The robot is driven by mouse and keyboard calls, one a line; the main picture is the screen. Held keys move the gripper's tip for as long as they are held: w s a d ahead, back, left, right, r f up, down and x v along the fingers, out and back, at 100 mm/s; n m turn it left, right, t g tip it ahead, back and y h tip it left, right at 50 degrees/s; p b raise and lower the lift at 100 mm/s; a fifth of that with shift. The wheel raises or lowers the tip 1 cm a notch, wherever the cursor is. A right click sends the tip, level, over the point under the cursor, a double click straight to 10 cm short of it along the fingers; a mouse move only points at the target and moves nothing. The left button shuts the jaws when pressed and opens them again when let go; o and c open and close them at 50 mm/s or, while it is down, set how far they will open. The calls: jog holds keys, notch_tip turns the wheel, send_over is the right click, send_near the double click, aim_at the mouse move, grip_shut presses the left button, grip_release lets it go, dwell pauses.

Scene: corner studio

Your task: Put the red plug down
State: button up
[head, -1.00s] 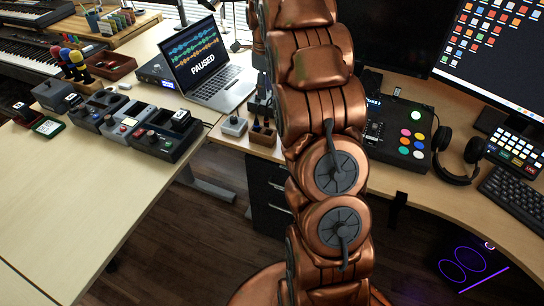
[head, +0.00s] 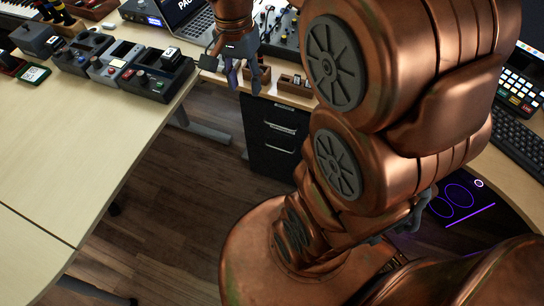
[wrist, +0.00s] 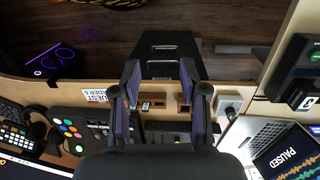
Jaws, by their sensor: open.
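My gripper (head: 242,85) reaches over the near edge of the back desk in the head view. In the wrist view my gripper (wrist: 160,68) has its two dark fingers spread wide, with nothing visible held between them. Beyond and between the fingers is a small wooden holder (head: 262,72) with compartments, also seen in the wrist view (wrist: 171,104). A small pale item sits in one compartment. I cannot make out a red plug in either view; it may be hidden by the gripper or too small to tell.
A grey box (wrist: 228,105) stands beside the holder, and a laptop (wrist: 288,150) is farther right in the wrist view. A black drawer cabinet (head: 275,135) is under the desk. Pedals (head: 158,75) stand on the left table (head: 75,150), whose near part is bare.

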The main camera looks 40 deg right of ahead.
jog(key=s+a+f+n, duration=0.2)
jog(key=s+n, duration=0.4)
jog(key=s, duration=0.2)
jog(key=s+a+f+n, duration=0.1)
jog(key=s+a+n, duration=0.2)
jog(key=s, duration=0.6)
jog(key=n, duration=0.2)
jog(key=shift+a+f+n+g, duration=0.25)
jog(key=shift+f+n+g, duration=0.05)
jog(key=shift+f+n, duration=0.1)
